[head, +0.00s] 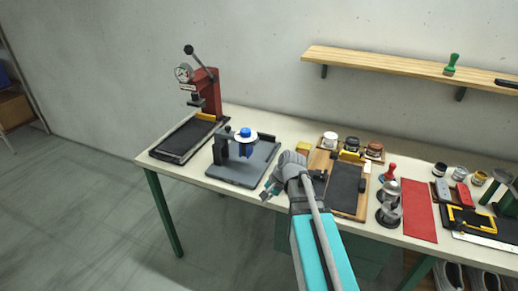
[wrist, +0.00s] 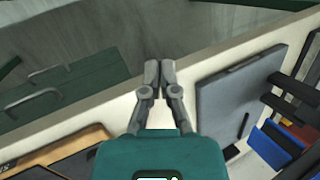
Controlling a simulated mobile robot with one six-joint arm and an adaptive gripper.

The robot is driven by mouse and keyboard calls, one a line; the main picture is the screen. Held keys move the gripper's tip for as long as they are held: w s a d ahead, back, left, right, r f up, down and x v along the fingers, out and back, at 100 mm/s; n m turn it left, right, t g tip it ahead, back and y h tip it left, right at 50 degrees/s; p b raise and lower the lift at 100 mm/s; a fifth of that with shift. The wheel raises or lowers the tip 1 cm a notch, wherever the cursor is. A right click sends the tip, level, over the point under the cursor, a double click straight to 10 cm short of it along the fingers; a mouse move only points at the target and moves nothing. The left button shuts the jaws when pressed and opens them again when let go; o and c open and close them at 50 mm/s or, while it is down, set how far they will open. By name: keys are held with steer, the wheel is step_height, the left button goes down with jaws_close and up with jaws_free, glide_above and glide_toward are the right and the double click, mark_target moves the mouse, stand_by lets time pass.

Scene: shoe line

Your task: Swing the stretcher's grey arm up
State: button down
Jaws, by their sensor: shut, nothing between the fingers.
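In the wrist view the plate (wrist: 232,98) lies to the right, with blue parts (wrist: 270,145) at the far right. My gripper (head: 267,194) is just right of the plate, near the bench's front edge. In the wrist view my gripper (wrist: 159,72) has its fingertips together, empty, apart from the plate.
A red press (head: 206,92) with a gauge and lever stands at the back left, beside a black tray (head: 183,139). Right of my gripper are a wooden board (head: 320,162), jars and a red mat (head: 418,211). A shelf (head: 400,65) runs along the wall.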

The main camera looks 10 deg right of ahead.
steer(key=w+d+m+t+y, duration=0.1)
steer(key=w+m, duration=0.1)
steer(key=w, duration=0.1)
steer(key=w+d+r+m+t+y+b, duration=0.1)
steer(key=w+d+m, duration=0.1)
steer(key=w+m, duration=0.1)
steer(key=w+d+r+m+y, duration=0.1)
steer(key=w+m, duration=0.2)
steer(key=shift+w+d+r+t+y+b, duration=0.1)
steer(key=shift+d+r+t+y+b, duration=0.1)
steer(key=shift+t+y+b, duration=0.2)
steer(key=w+d+r+m+t+y+b, duration=0.1)
steer(key=w+d+r+m+t+y, duration=0.1)
steer(key=w+d+r+m+t, duration=0.2)
steer(key=w+d+m, duration=0.2)
steer(key=d+m, duration=0.1)
steer(key=m, duration=0.1)
steer(key=shift+w+d+r+m+y, duration=0.15)
steer(key=shift+w+r+m+y, duration=0.1)
steer(key=shift+r+m+y, duration=0.05)
steer(key=shift+b, duration=0.3)
steer(key=b+x, duration=0.3)
steer(key=x, duration=0.6)
steer(key=shift+w+f, duration=0.1)
steer(key=shift+f, duration=0.05)
steer(key=shift+w+a+r+p, duration=0.2)
steer(key=shift+a+r+p, duration=0.2)
steer(key=shift+a, duration=0.1)
steer(key=shift+r+p, duration=1.55)
steer(key=shift+r, duration=0.05)
